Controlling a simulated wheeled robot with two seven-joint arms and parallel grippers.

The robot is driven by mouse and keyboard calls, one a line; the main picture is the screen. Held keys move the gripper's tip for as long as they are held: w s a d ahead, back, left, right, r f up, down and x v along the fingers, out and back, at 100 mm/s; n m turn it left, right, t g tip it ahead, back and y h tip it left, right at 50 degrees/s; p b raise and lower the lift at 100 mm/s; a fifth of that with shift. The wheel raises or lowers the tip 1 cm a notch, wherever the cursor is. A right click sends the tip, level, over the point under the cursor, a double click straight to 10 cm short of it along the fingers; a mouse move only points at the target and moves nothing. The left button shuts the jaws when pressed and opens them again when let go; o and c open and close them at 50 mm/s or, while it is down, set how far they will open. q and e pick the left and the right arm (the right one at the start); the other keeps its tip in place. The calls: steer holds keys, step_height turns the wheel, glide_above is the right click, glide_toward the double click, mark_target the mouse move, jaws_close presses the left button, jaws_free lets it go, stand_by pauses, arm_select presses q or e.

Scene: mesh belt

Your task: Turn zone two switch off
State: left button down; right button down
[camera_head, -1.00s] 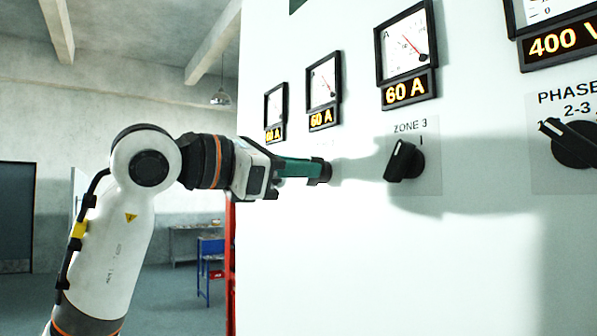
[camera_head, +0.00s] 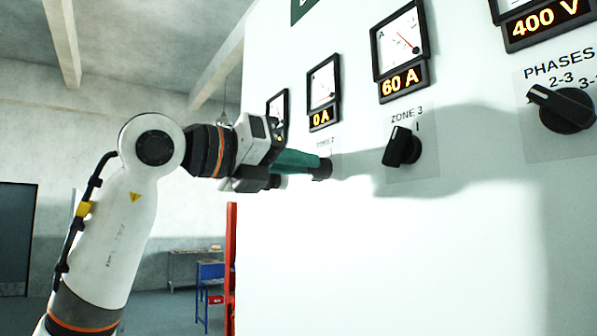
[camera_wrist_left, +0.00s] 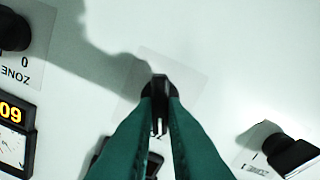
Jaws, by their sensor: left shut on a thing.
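The zone two switch (camera_wrist_left: 159,106) is a black knob on a clear plate on the white panel. My left gripper (camera_wrist_left: 160,104) has its green fingers on either side of the knob, shut on it. In the head view my left gripper (camera_head: 322,168) reaches the panel from the left and largely hides the knob. The zone two display (camera_head: 322,117) above it reads 0 A. The knob's pointer line shows between the fingertips in the wrist view, but its marks are hidden. My right gripper is not in view.
The zone 3 switch (camera_head: 402,147) is to the right, under a display (camera_head: 404,82) reading 60 A. A phases switch (camera_head: 562,108) stands further right. Another knob (camera_wrist_left: 290,153) shows at the right of the wrist view. The panel's lower part is clear.

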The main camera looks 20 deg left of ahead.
arm_select(q)
steer(key=shift+a+r+n, duration=0.1)
steer(key=shift+n, duration=0.5)
steer(key=c, duration=1.5)
jaws_free()
steer(key=shift+b, duration=0.35)
steer(key=b+v, duration=0.4)
steer(key=v, duration=0.8)
steer(key=shift+a+b, duration=0.1)
steer(key=shift+b, duration=0.2)
